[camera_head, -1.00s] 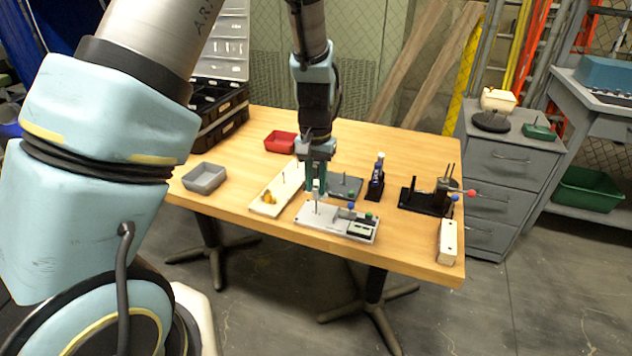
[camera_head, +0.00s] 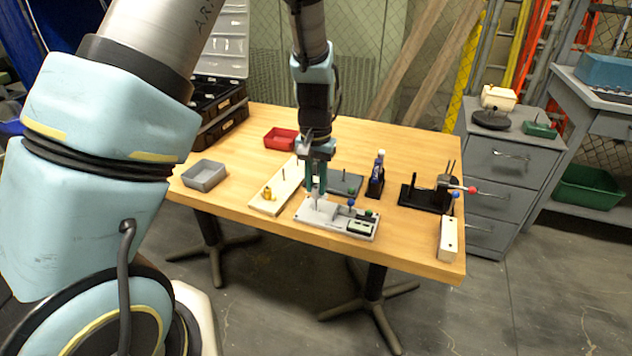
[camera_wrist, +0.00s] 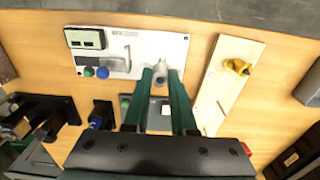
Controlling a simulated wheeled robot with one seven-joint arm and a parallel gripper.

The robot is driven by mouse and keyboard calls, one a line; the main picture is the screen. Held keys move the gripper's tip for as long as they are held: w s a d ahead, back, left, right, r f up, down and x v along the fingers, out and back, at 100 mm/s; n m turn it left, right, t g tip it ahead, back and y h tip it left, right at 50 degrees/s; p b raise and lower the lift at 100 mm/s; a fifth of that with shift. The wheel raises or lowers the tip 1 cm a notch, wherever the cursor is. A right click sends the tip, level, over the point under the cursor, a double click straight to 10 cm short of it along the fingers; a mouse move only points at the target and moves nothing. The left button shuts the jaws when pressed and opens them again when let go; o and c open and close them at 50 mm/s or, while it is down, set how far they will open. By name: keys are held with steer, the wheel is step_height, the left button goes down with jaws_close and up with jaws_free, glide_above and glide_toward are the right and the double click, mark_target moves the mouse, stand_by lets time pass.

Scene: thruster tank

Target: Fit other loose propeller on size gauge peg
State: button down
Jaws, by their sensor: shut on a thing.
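The size gauge (camera_head: 340,222) is a pale plate with a small display and blue and green knobs, near the table's front edge. It also shows at the top of the wrist view (camera_wrist: 114,68). A thin upright peg (camera_head: 315,205) stands toward its left end. My gripper (camera_head: 317,193) points down just over that end. In the wrist view its teal fingers (camera_wrist: 164,72) are shut on a small grey piece (camera_wrist: 160,78), apparently a propeller. The fingers partly hide it, and I cannot tell whether it touches the peg. A yellow propeller (camera_wrist: 237,66) is on the cream board.
The cream board (camera_head: 285,188) lies left of the gauge. A grey bin (camera_head: 205,177) and a red bin (camera_head: 280,139) stand further left and back. A dark plate (camera_head: 347,182), a small black stand (camera_head: 376,183) and a black fixture (camera_head: 424,202) stand behind and right.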

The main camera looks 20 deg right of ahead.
mark_target(316, 197)
steer(key=shift+f, duration=0.4)
steer(key=shift+f+b, duration=0.55)
steer(key=shift+f, duration=0.05)
steer(key=shift+f, duration=0.2)
stand_by(0.5)
steer(key=shift+f+b, duration=0.3)
steer(key=shift+f, duration=0.05)
steer(key=shift+f+b, duration=0.3)
steer(key=shift+f, duration=0.3)
stand_by(0.4)
steer(key=c, duration=0.7)
jaws_free()
steer(key=shift+o, duration=0.2)
